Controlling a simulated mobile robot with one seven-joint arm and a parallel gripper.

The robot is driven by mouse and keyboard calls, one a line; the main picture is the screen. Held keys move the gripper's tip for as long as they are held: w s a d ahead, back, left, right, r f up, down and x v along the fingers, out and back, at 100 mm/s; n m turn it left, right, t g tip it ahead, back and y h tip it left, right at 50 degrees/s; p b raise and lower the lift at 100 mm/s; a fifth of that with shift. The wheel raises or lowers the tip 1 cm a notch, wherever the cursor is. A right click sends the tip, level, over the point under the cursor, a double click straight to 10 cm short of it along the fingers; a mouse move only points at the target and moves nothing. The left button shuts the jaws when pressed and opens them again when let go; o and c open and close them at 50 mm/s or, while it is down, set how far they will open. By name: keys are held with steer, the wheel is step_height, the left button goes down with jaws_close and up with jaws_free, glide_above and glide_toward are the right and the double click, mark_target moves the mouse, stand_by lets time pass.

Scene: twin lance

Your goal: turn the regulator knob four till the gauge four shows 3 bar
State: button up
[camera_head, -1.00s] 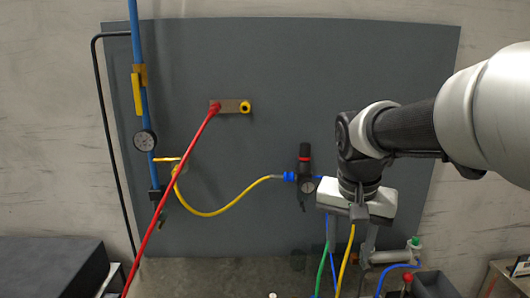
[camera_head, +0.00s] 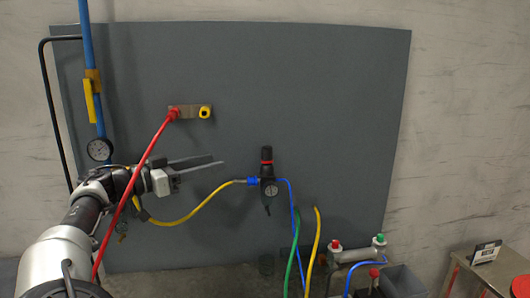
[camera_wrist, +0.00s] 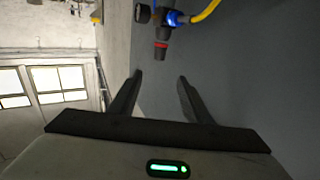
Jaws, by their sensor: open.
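The regulator (camera_head: 267,182) hangs on the grey panel, with a black knob (camera_head: 266,154) on top above a red ring. Its small round gauge (camera_head: 271,190) faces forward; the reading is too small to make out. No number four is legible. My gripper (camera_head: 217,160) is left of the knob, fingers pointing right, open and empty. In the wrist view the knob (camera_wrist: 161,50) lies ahead of the open gripper (camera_wrist: 160,77), roughly centred between the fingertips and apart from them. The gauge (camera_wrist: 143,14) shows there edge-on.
A yellow hose (camera_head: 205,203) enters the regulator's left side; a blue hose (camera_head: 292,200) leaves its right. A red hose (camera_head: 140,165) crosses near my arm. A larger gauge (camera_head: 99,149) sits on the blue pipe (camera_head: 87,40). The panel right of the regulator is clear.

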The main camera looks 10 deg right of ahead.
mark_target(263, 151)
steer(key=p+x, duration=0.3)
steer(key=x, duration=1.4)
steer(key=shift+d, duration=0.25)
steer(key=c, duration=1)
steer(key=shift+c, duration=0.3)
